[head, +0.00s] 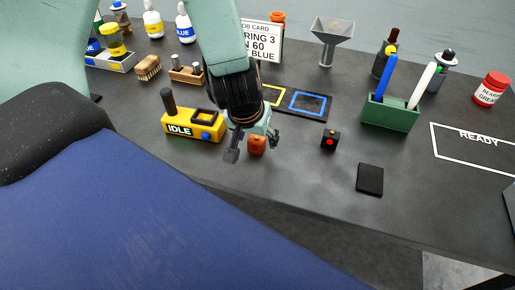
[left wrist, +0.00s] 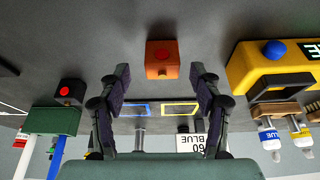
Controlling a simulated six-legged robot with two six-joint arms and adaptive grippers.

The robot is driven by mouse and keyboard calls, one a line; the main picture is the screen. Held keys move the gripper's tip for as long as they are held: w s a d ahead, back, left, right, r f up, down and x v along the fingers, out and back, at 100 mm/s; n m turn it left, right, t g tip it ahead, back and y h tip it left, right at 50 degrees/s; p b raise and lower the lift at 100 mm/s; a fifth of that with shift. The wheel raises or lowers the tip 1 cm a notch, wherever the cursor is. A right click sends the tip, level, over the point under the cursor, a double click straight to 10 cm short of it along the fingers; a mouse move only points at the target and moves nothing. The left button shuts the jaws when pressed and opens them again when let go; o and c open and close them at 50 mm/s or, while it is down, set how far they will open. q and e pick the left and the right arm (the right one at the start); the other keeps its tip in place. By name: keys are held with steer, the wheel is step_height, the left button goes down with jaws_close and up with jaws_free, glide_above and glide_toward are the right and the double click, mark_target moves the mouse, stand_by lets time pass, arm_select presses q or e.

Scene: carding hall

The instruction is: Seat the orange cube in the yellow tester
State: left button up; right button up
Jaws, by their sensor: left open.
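The orange cube (head: 257,146) sits on the dark bench, with a darker round mark on one face. In the left wrist view the orange cube (left wrist: 162,60) lies ahead, between the lines of my fingers. My left gripper (head: 253,147) is open and empty, pointing down close around the cube; whether a finger touches it I cannot tell. In the wrist view its fingers (left wrist: 160,73) are spread. The yellow tester (head: 178,121) stands left of the cube, with an IDLE panel, a blue button, a black post and a black square frame that looks empty. My right gripper is out of view.
A black cube (head: 330,140) with a red dot and a black flat pad (head: 370,179) lie to the right. Behind are a green pen holder (head: 389,113), a blue-outlined square (head: 310,103), a job card (head: 262,42) and bottles. Bench is clear in front of the cube.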

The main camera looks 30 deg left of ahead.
arm_select(q)
steer(key=shift+x, duration=0.75)
steer(key=shift+w+a, duration=0.1)
steer(key=shift+a, duration=0.15)
steer(key=shift+d+r, duration=0.15)
steer(key=shift+d, duration=0.15)
steer(key=c, duration=0.4)
steer(key=shift+a, duration=0.2)
steer(key=c, duration=0.4)
steer(key=shift+d, duration=0.15)
steer(key=c, duration=0.5)
steer(key=shift+c, duration=0.2)
